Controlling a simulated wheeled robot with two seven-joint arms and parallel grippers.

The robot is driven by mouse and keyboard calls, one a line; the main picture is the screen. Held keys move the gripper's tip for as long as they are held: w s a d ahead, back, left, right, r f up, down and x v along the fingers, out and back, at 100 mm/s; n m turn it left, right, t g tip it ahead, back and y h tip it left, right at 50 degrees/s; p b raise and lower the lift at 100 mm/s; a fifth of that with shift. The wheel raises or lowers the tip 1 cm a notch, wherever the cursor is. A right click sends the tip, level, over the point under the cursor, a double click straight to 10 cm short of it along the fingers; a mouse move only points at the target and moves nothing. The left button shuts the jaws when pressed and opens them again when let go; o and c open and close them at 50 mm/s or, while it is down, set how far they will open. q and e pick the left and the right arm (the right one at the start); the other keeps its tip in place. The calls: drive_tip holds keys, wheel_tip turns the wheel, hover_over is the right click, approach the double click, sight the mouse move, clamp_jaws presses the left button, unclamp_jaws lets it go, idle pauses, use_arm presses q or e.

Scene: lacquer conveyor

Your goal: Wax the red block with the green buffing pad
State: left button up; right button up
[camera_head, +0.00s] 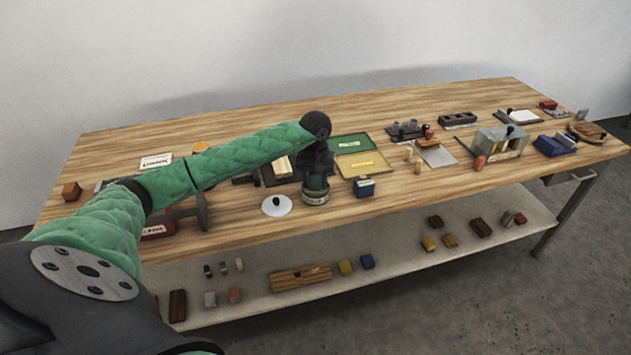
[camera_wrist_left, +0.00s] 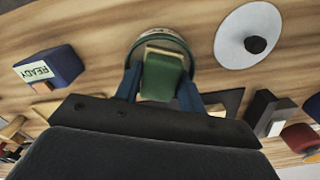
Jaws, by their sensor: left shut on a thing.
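My left gripper (camera_head: 316,180) is shut on the green buffing pad (camera_wrist_left: 163,76), between its blue fingers in the left wrist view. The pad is over the mouth of a round tin (camera_head: 315,198), whose rim (camera_wrist_left: 165,38) shows around the pad's far end. I cannot tell whether pad and wax touch. A red labelled thing (camera_head: 157,231) lies at the left front of the table, partly behind my arm; a red piece (camera_wrist_left: 301,137) also shows in the wrist view. I cannot tell whether it is the red block. My right gripper is not in view.
A white lid with a black knob (camera_head: 276,207) lies left of the tin. A blue block labelled READY (camera_wrist_left: 48,68) stands on its other side. Green (camera_head: 348,143) and yellow (camera_head: 362,163) mats lie behind. Several blocks lie on the lower shelf (camera_head: 390,265).

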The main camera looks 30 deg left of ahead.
sight(315, 180)
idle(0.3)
use_arm(q)
drive_tip(key=shift+r+p, duration=0.3)
drive_tip(key=shift+r, duration=3.2)
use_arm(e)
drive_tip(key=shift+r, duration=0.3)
